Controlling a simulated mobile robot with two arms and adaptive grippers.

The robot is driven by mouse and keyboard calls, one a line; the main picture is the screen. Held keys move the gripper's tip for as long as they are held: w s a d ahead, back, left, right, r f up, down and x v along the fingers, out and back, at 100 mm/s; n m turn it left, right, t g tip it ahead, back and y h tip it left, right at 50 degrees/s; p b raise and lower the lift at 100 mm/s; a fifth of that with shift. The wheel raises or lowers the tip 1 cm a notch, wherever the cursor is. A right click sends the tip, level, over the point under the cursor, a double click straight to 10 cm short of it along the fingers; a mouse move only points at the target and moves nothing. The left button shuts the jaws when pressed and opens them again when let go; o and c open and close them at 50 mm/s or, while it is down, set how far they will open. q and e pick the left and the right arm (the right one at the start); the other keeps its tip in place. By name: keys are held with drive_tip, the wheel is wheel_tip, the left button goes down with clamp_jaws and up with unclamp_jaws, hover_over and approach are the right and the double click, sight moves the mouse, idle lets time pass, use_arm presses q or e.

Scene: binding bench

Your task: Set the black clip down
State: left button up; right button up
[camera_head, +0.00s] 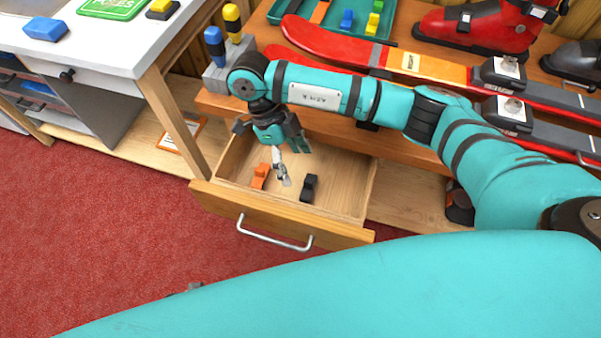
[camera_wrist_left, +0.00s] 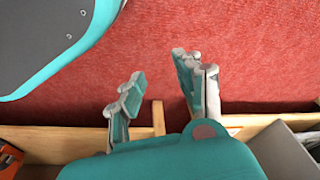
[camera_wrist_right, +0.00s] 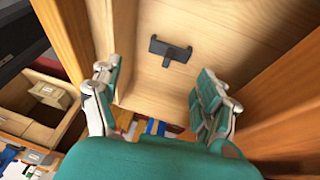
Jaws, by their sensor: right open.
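The black clip (camera_head: 308,188) lies on the floor of the open wooden drawer (camera_head: 340,236). It also shows in the right wrist view (camera_wrist_right: 171,52), flat on the drawer floor and clear of the fingers. My right gripper (camera_head: 283,168) is over the drawer, to the left of the black clip in the head view. Its fingers are apart with nothing between them, as the right wrist view (camera_wrist_right: 158,88) shows. My left gripper (camera_wrist_left: 160,88) has its fingers apart and empty above the red carpet; the head view does not show it clearly.
An orange clip (camera_head: 260,176) lies in the drawer, left of the black one. The drawer's metal handle (camera_head: 274,238) faces the carpet. Red skis (camera_head: 330,44) and a green tray (camera_head: 383,30) rest on the bench above. A white table (camera_head: 100,50) stands at the left.

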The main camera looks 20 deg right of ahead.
use_arm(q)
drive_tip(key=shift+s+a+f, duration=0.1)
drive_tip(key=shift+s+f, duration=0.4)
drive_tip(key=shift+f, duration=0.25)
use_arm(e)
drive_tip(key=shift+v, duration=1.5)
